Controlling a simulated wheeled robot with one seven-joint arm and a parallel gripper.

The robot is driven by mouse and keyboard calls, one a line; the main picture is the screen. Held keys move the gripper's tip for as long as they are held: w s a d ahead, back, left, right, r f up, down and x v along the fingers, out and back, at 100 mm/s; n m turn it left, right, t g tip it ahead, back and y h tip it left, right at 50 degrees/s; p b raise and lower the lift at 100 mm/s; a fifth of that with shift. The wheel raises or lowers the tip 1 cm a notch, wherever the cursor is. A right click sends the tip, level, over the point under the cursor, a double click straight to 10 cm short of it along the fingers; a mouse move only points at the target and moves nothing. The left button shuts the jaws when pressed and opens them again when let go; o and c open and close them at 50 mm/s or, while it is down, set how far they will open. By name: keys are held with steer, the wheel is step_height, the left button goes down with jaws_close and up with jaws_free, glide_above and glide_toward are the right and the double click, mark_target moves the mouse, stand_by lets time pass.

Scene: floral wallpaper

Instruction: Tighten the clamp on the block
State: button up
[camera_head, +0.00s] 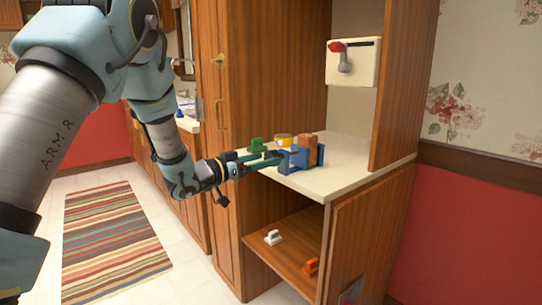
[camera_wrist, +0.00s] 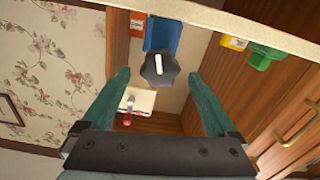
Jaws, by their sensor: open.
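My gripper (camera_head: 279,156) is at the counter's front edge, pointing at the clamp. In the wrist view its two teal fingers (camera_wrist: 158,76) are spread, with the knob appearing between their tips and a gap on each side. Whether the block sits tight in the clamp cannot be told.
A green object (camera_head: 257,145) and a yellow can (camera_head: 283,138) stand close to my gripper on the countertop (camera_head: 345,165). A white wall box (camera_head: 365,65) with a red-tipped lever hangs above. A white item (camera_head: 273,237) and an orange item (camera_head: 311,266) lie on the lower shelf.

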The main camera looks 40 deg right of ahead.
mark_target(271, 157)
steer(key=shift+s+d, duration=0.1)
steer(key=shift+d, duration=1.65)
steer(key=c, duration=1.4)
steer(key=shift+o, duration=0.2)
steer(key=shift+f, duration=0.1)
steer(key=m+b, duration=0.2)
steer(key=b, duration=0.1)
steer(key=m+b, duration=0.2)
steer(key=shift+s+f+m+b, duration=0.1)
steer(key=shift+f+m+b, duration=0.1)
steer(key=shift+m+b, duration=0.15)
steer(key=m+b, duration=0.4)
steer(key=b, duration=0.1)
steer(key=shift+s+r+m+b, duration=0.1)
steer(key=shift+m+b, duration=0.85)
steer(key=shift+b, duration=0.15)
